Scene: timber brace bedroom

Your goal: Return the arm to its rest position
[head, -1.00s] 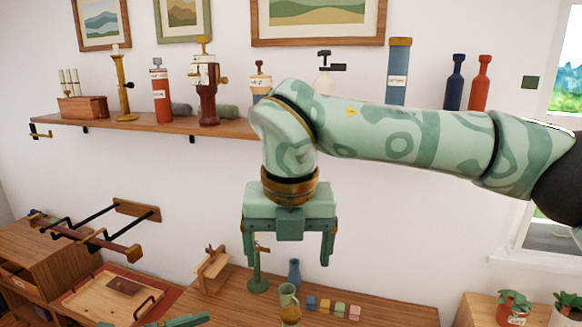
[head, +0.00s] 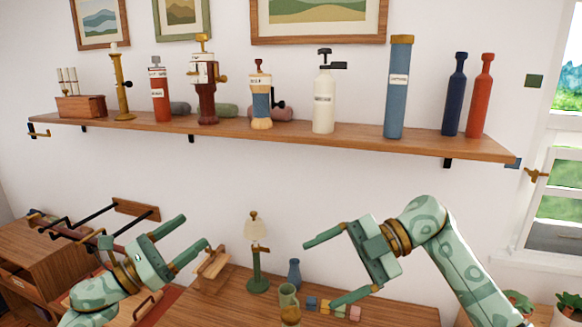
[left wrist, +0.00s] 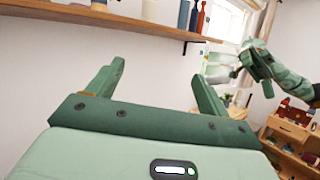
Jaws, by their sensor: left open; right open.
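My right arm comes in from the lower right in the head view. Its gripper (head: 325,270) is open and empty, its fingers pointing left, above the desk and in front of the lamp and vase. My left gripper (head: 195,236) is at the lower left, open and empty, its fingers pointing up and right. In the left wrist view the left fingers (left wrist: 155,88) stand wide apart with nothing between them. My right arm (left wrist: 265,65) also shows at the right of that view.
A wooden wall shelf (head: 290,137) holds several bottles and grinders above both grippers. The desk (head: 225,300) below carries a green lamp (head: 257,250), a blue vase (head: 294,274), a green glass vessel (head: 288,303) and small coloured blocks (head: 326,306).

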